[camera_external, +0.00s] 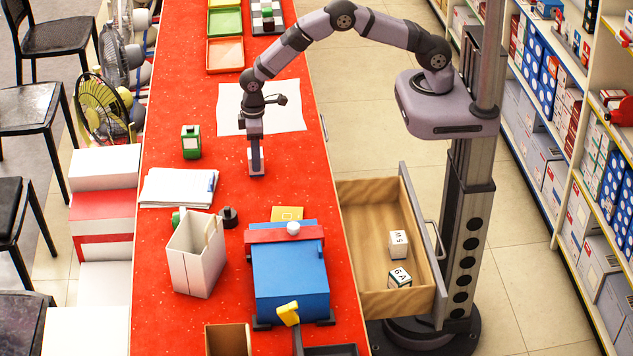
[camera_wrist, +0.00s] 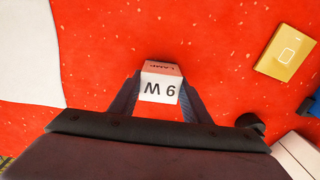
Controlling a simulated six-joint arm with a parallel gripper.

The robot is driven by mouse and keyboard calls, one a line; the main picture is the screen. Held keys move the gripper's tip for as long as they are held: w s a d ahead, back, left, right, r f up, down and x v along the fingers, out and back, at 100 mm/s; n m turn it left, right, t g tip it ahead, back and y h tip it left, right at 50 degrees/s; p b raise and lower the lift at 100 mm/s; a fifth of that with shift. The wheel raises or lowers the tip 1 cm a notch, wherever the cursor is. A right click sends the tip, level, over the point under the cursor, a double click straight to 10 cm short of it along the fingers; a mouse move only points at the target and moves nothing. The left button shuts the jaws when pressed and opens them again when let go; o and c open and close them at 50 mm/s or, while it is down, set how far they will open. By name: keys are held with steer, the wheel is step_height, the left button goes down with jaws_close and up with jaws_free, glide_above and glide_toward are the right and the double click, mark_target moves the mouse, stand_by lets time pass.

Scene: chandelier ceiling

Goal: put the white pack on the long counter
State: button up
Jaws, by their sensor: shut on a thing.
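A small white pack (camera_wrist: 160,86) marked "9 W" and "LAMP" sits between the two fingers of my gripper (camera_wrist: 158,96) in the wrist view. My gripper is shut on it. In the external view my gripper (camera_external: 257,160) points down over the middle of the long red counter (camera_external: 226,120), between the white paper sheet and the blue box. The pack is mostly hidden by the fingers there. I cannot tell whether its underside touches the counter.
An open drawer (camera_external: 372,195) holds two white boxes. Red surface around my gripper is clear.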

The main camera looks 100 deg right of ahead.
steer(key=o, duration=1.1)
steer(key=shift+o, duration=0.2)
step_height(320, 180, up, 12)
steer(key=b, duration=0.4)
steer(key=s+d+f, duration=0.2)
steer(key=s, duration=2.7)
